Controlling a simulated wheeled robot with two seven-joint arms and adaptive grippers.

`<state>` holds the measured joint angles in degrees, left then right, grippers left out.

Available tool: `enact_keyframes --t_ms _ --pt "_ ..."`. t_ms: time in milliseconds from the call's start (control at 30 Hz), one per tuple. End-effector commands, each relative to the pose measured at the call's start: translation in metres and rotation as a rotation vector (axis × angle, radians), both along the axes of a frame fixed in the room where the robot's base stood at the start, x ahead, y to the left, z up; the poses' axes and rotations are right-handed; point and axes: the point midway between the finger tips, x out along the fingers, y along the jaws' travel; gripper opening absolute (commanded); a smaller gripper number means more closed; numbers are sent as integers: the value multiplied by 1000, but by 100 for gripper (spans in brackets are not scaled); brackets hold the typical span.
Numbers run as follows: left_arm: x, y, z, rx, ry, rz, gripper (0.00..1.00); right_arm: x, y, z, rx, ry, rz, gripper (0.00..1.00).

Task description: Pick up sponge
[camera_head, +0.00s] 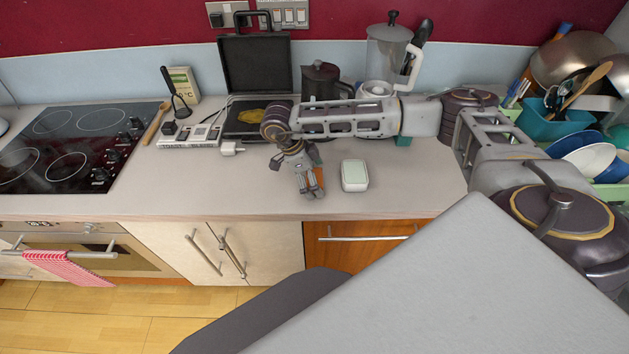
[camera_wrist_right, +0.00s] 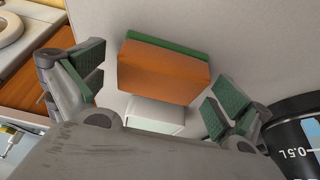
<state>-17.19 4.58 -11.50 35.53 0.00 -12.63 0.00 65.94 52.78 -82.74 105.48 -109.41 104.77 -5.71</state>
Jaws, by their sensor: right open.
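The sponge (camera_wrist_right: 165,72) is an orange block with a green layer along one edge. In the wrist view it lies on the pale counter between the spread fingers of my right gripper (camera_wrist_right: 159,86), with a gap on both sides. In the head view my right gripper (camera_head: 308,182) points down low over the counter near its front edge. It is open and empty. Only an orange sliver of the sponge (camera_head: 319,176) shows there beside the fingers; the rest is hidden. My left gripper is not in view.
A small white box (camera_head: 354,175) stands just right of the sponge and also shows in the wrist view (camera_wrist_right: 155,114). A black open case (camera_head: 256,65), a dark kettle (camera_head: 321,78) and a blender (camera_head: 388,50) stand behind.

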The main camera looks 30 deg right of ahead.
Motion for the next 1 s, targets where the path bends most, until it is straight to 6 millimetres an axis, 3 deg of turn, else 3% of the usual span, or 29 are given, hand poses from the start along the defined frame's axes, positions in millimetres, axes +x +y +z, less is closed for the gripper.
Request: enact_keyframes --t_ms 167,433,1000 --pt "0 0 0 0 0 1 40 0 0 0 0 0 0 97" --pt "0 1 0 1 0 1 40 0 0 0 0 0 0 63" --pt "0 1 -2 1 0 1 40 1 0 11 1 -2 -1 63"
